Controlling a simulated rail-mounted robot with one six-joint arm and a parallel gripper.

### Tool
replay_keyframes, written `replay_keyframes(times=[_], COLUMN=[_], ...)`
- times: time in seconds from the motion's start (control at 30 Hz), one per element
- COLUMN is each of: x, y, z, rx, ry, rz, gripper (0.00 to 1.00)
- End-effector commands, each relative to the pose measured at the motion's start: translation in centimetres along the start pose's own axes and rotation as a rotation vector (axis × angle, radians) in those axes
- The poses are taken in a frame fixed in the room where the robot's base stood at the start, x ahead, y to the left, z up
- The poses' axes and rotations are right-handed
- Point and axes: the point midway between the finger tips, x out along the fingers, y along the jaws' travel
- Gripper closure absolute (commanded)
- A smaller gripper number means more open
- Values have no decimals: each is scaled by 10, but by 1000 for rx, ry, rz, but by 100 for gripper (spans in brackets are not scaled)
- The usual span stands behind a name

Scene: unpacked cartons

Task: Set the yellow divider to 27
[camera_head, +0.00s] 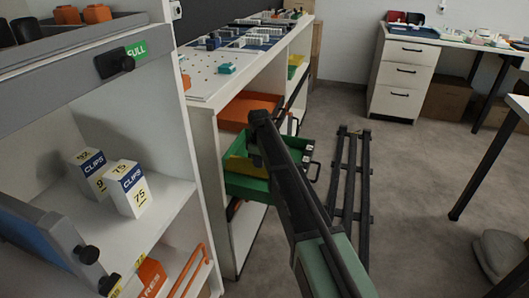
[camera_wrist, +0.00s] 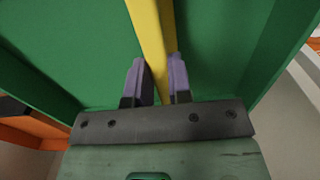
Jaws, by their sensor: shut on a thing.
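The yellow divider (camera_wrist: 150,40) runs up the middle of the wrist view, inside a green drawer (camera_wrist: 60,45). My gripper (camera_wrist: 160,70) has its two purple fingers on either side of the divider and is shut on it. In the head view, the divider (camera_head: 238,166) shows as a yellow strip in the pulled-out green drawer (camera_head: 258,188), partly behind my arm. My fingertips are hidden there. No number or scale is legible on the drawer in either view.
An orange drawer (camera_head: 245,108) sits just above and behind the green one. A white shelf unit (camera_head: 155,190) with two CLIPS boxes stands at the left. Dark rails (camera_head: 352,180) lie on the floor to the right, with open grey floor beyond.

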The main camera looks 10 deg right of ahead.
Motion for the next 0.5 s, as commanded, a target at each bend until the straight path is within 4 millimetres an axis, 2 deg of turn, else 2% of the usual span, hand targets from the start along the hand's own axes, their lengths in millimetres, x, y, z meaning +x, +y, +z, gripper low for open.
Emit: replay_keyframes(times=[0.03,0.2,0.33,0.5], x=[0,0,0,0], y=[-17,-53,-71,-81], z=[2,2,1,0], rx=[-2,-2,-1,0], ry=[0,0,0,0], rz=[0,0,1,1], gripper=[100,100,100,100])
